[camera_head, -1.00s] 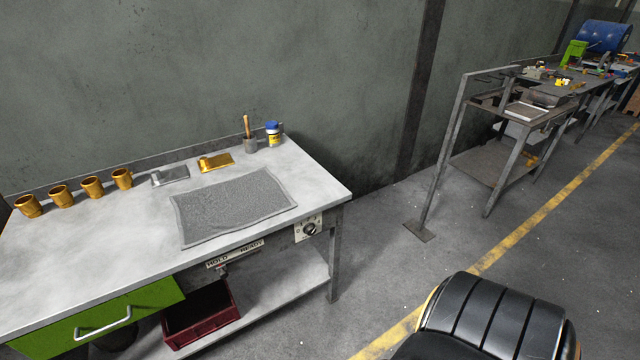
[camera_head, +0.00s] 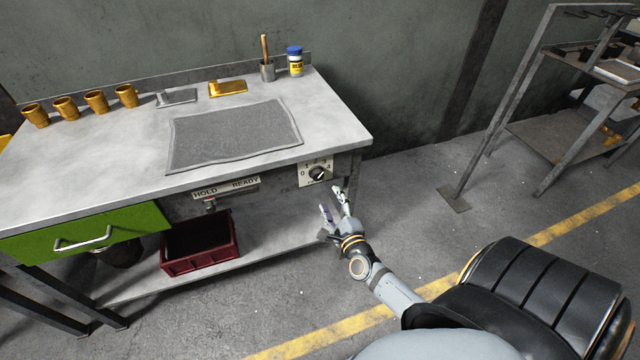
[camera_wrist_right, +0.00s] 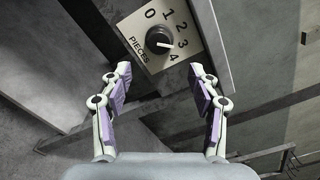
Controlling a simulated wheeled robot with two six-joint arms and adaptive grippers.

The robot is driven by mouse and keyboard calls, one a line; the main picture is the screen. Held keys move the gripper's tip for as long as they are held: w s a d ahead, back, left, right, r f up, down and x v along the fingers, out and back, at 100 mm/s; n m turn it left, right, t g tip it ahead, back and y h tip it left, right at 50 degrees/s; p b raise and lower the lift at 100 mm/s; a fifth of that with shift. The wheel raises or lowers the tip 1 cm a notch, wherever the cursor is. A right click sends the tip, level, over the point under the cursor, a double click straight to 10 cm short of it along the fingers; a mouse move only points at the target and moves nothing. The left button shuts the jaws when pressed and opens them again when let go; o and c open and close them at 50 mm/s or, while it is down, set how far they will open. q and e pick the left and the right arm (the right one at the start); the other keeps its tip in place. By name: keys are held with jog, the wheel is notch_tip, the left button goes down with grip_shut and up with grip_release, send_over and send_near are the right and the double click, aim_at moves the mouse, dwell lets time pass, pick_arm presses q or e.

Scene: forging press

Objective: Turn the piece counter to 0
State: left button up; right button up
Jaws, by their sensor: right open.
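The piece counter (camera_head: 317,172) is a pale square plate with a black round knob on the bench's front edge, at its right end. In the right wrist view the plate (camera_wrist_right: 140,45) reads PIECES and carries the numbers 0 to 4. The knob (camera_wrist_right: 158,39) has a white mark toward the 3 and 4 side; I cannot tell exactly which. My right gripper (camera_head: 333,206) is open and empty, below and slightly right of the counter. In the wrist view its fingers (camera_wrist_right: 160,75) are spread, with the knob ahead between them and not touched. My left gripper is out of view.
The grey bench (camera_head: 90,165) holds several gold cups, a mat (camera_head: 235,132), a brush pot and a blue-capped bottle (camera_head: 295,62). A HOLD/READY slider (camera_head: 225,188) sits left of the counter. A dark red bin (camera_head: 200,250) stands on the lower shelf.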

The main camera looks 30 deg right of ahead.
aim_at(319, 176)
jog(key=b+x, duration=0.1)
jog(key=x, duration=0.9)
jog(key=shift+w+a, duration=0.1)
jog(key=shift+w, duration=0.15)
jog(key=shift+s+r, duration=0.1)
jog(key=shift+r, duration=0.05)
jog(key=c, duration=1.2)
